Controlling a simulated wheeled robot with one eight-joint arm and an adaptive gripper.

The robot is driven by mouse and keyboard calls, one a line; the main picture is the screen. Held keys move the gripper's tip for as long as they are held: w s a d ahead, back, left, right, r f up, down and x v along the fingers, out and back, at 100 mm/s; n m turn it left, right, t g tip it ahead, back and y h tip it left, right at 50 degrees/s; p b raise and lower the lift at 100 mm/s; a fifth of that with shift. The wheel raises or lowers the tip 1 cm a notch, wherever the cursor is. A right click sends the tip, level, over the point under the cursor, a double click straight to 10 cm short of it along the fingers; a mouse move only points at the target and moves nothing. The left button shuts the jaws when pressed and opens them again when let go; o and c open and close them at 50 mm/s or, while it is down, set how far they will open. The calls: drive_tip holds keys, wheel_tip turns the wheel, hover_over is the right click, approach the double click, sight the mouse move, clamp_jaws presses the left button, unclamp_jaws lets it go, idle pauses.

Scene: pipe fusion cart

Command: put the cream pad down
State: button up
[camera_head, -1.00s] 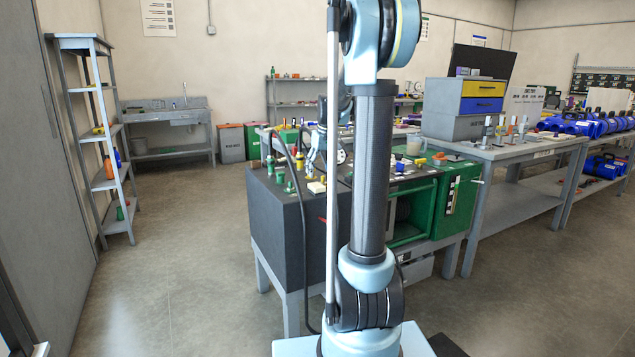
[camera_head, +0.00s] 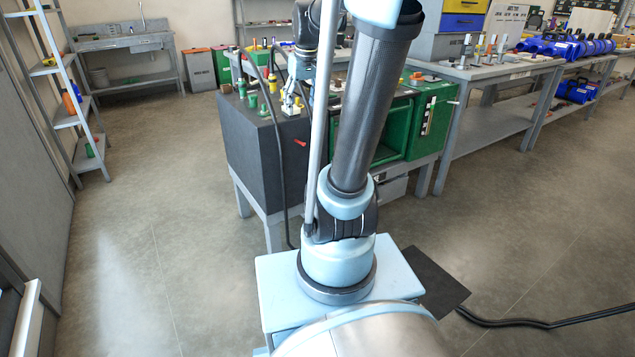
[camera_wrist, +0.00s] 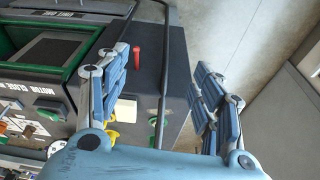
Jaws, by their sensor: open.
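The cream pad (camera_wrist: 125,109) lies on the dark top of the fusion cart in the wrist view, just beside my left-hand finger. In the head view it is small and cannot be made out clearly at my gripper (camera_head: 291,103). My gripper also shows in the wrist view (camera_wrist: 162,68), with its two blue-grey fingers spread wide apart and nothing clasped between them. The fingers point over the cart's end, near a red lever (camera_wrist: 137,57).
The cart (camera_head: 262,150) has a dark block and a green housing (camera_head: 429,120). Green and yellow fittings stand on its top near my gripper. A black hose (camera_wrist: 164,95) runs between the fingers in the wrist view.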

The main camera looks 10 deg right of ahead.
drive_tip(key=s+f+m, duration=0.1)
drive_tip(key=s+f, duration=0.7)
drive_tip(key=s, duration=0.3)
drive_tip(key=s+f+m, duration=0.1)
drive_tip(key=s+f, duration=0.7)
drive_tip(key=s, duration=0.4)
drive_tip(key=shift+a+g+h, duration=0.15)
drive_tip(key=shift+g+h, duration=0.15)
drive_tip(key=shift+w+f, duration=0.15)
drive_tip(key=shift+w, duration=0.35)
drive_tip(key=shift+o, duration=0.3)
